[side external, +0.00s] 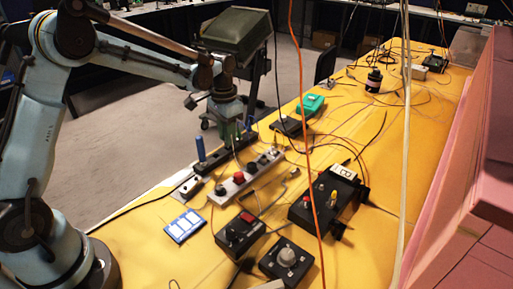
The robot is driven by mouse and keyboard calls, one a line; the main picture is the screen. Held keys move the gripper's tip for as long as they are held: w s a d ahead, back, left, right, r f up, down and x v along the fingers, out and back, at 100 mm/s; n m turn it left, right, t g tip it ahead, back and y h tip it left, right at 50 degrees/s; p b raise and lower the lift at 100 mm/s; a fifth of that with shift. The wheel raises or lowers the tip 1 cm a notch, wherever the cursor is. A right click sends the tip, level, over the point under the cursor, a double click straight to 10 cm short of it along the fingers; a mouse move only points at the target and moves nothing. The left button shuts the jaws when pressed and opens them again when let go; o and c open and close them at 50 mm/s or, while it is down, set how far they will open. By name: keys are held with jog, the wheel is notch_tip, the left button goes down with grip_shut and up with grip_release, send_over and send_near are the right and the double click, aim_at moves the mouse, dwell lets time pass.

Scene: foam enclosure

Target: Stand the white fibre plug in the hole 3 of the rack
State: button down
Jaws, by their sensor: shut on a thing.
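My gripper (236,136) points down over the far part of a long dark block (212,157), which looks like the rack. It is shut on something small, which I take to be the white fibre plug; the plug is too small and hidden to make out. A blue upright piece (201,148) stands at the block's middle. Another blue piece (249,124) shows just right of my gripper. The rack's holes and their numbers cannot be read at this size, and I cannot tell whether the held thing touches the rack.
A white strip (235,184) with coloured knobs lies just right of the rack. Black control boxes (240,233) stand nearer the front, with a blue-and-white panel (184,226) to their left. Cables cross the yellow table (150,250). A pink foam wall (470,170) bounds the right.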

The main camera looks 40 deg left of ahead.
jog(key=shift+f, duration=0.7)
jog(key=c, duration=0.9)
grip_release()
jog(key=shift+c, duration=0.2)
jog(key=shift+r, duration=0.1)
notch_tip(320, 180, up, 12)
jog(key=shift+f, duration=0.1)
